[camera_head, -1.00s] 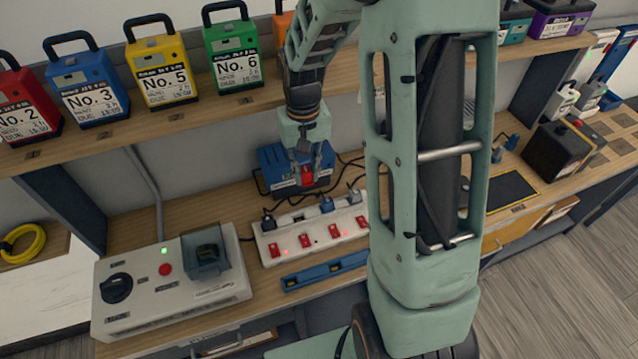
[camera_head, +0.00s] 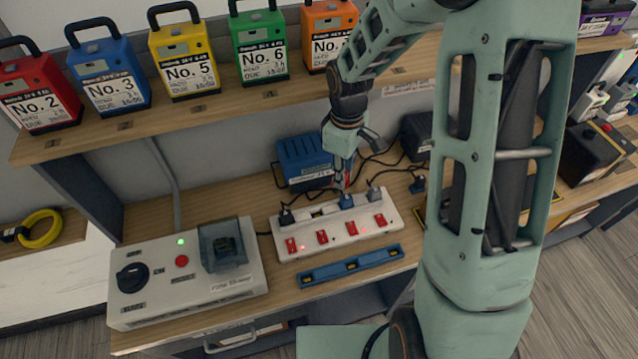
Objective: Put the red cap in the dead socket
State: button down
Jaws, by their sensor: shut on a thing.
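My gripper (camera_head: 343,184) points down just behind the white power strip (camera_head: 300,254), near the blue plug. A small red piece, the red cap (camera_head: 349,178), shows at its fingers, mostly hidden by them; the gripper is shut on it. The strip has a row of sockets at its back and red switches along its front. A dark plug (camera_head: 286,215), a blue plug (camera_head: 346,200) and a grey plug (camera_head: 374,193) stand in it. A bare socket (camera_head: 318,211) shows between the dark and blue plugs. I cannot tell from the small lights which socket is dead.
A blue charger (camera_head: 298,160) and a black box (camera_head: 416,135) stand behind the strip, with black cables around. A blue rail (camera_head: 350,269) lies in front. A grey control box (camera_head: 190,280) stands left. Labelled coloured packs line the shelf (camera_head: 230,122) above.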

jog(key=shift+s+a+f+n+b, duration=0.15)
jog(key=shift+a+f+n+b, duration=0.8)
jog(key=shift+f+n, duration=0.7)
jog(key=shift+s+a+f+n+b, duration=0.1)
jog(key=shift+a+f+n+b, duration=0.8)
jog(key=shift+f+n, duration=0.7)
jog(key=shift+s+a+f+n+b, duration=0.15)
jog(key=shift+a+f+n+b, duration=0.8)
jog(key=shift+f+n, duration=0.7)
jog(key=shift+a+f+b, duration=0.15)
jog(key=shift+f+b, duration=0.4)
jog(key=shift+f, duration=0.55)
jog(key=c, duration=1.7)
grip_release()
notch_tip(320, 180, up, 12)
jog(key=shift+r, duration=0.1)
